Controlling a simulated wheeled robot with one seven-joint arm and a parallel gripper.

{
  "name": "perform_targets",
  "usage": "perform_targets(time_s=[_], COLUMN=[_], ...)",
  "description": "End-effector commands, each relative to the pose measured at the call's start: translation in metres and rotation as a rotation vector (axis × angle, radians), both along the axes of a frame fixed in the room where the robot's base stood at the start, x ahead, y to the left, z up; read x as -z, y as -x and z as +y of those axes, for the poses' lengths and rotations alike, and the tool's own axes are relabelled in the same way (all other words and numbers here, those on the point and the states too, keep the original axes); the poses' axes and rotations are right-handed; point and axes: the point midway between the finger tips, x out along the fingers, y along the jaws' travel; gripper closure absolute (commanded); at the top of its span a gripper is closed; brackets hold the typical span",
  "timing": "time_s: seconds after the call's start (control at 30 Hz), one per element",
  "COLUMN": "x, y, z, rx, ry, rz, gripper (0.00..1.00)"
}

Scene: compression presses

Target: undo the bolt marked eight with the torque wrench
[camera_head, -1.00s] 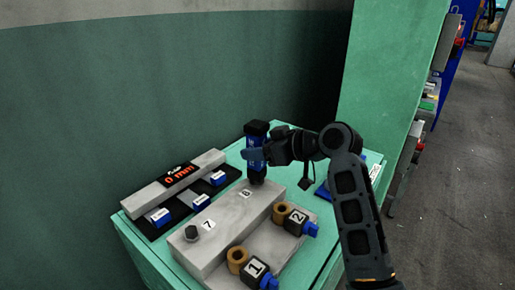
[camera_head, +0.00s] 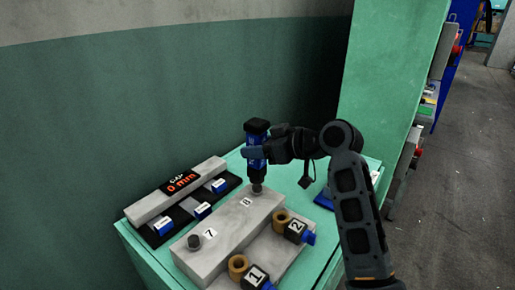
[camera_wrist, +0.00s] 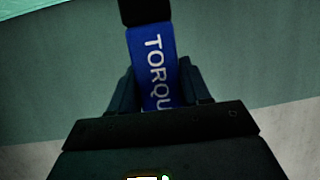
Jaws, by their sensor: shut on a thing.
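My gripper (camera_head: 256,152) is shut on the blue and black torque wrench (camera_head: 257,135). The wrench stands upright, and its lettering shows in the wrist view (camera_wrist: 154,70). Its narrow lower end is directly above the small dark bolt (camera_head: 257,188) at the far end of the grey block (camera_head: 225,235), by the label marked eight (camera_head: 246,202). I cannot tell whether the wrench's lower end touches this bolt or is just clear of it.
Bolt seven (camera_head: 194,241) stands at the block's near end. Brass-coloured rings with clamps marked one (camera_head: 256,274) and two (camera_head: 296,226) sit at the right. A gauge bar reading 0 mm (camera_head: 180,182) lies at the left. A green wall (camera_head: 380,100) rises behind.

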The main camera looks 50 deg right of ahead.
Motion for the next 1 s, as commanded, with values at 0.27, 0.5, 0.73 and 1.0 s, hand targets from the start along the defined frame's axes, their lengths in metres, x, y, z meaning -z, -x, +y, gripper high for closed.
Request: perform_targets(time_s=[0.27, 0.5, 0.73, 1.0], x=[-0.018, -0.028, -0.028, -0.026], y=[0.000, 0.000, 0.000, 0.003], z=[0.000, 0.000, 0.000, -0.003], rx=[0.000, 0.000, 0.000, 0.004], ry=[0.001, 0.001, 0.001, 0.001], rz=[-0.006, -0.006, -0.006, -0.006], gripper=[1.00, 1.00, 1.00, 1.00])
